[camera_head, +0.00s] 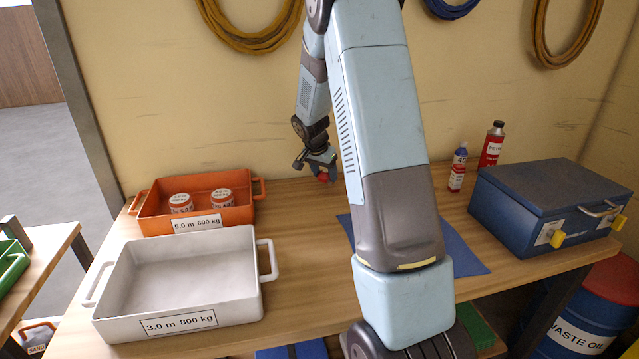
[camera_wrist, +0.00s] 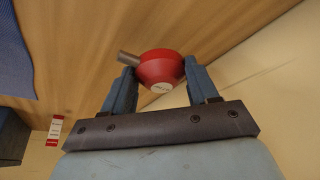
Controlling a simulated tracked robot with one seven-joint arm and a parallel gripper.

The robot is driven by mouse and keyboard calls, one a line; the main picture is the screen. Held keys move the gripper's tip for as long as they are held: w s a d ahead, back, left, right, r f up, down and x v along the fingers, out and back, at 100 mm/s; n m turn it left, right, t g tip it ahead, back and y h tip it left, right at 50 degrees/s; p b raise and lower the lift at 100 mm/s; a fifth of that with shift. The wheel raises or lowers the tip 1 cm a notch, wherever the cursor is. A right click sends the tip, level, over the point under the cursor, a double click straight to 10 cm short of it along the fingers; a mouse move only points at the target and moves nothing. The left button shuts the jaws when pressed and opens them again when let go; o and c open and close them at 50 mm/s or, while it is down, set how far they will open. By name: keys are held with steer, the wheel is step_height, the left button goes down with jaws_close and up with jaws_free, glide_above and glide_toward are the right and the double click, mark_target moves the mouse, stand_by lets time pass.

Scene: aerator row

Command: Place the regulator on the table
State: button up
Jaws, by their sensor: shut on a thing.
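The regulator is a round red body with a pale face and a grey stub. It shows between my fingers in the wrist view (camera_wrist: 163,66) and as a small red spot in the head view (camera_head: 323,177). My gripper (camera_wrist: 161,78) is shut on it, one blue-grey finger on each side. In the head view my gripper (camera_head: 322,170) hangs over the back part of the wooden table (camera_head: 295,250), near the wall. I cannot tell whether the regulator touches the table. My arm hides part of the tabletop.
An orange tray (camera_head: 150,226) holds two red-and-white round items (camera_head: 181,203). A white tray (camera_head: 262,292) stands in front of it. A blue mat (camera_head: 468,262) lies partly behind my arm. A blue toolbox (camera_head: 545,187) and two bottles (camera_head: 458,170) (camera_head: 491,147) stand right.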

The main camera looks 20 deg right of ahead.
mark_target(322, 175)
steer(key=shift+w+f, duration=0.2)
steer(key=shift+f, duration=1.6)
steer(key=shift+s+f, duration=0.1)
steer(key=shift+f, duration=0.2)
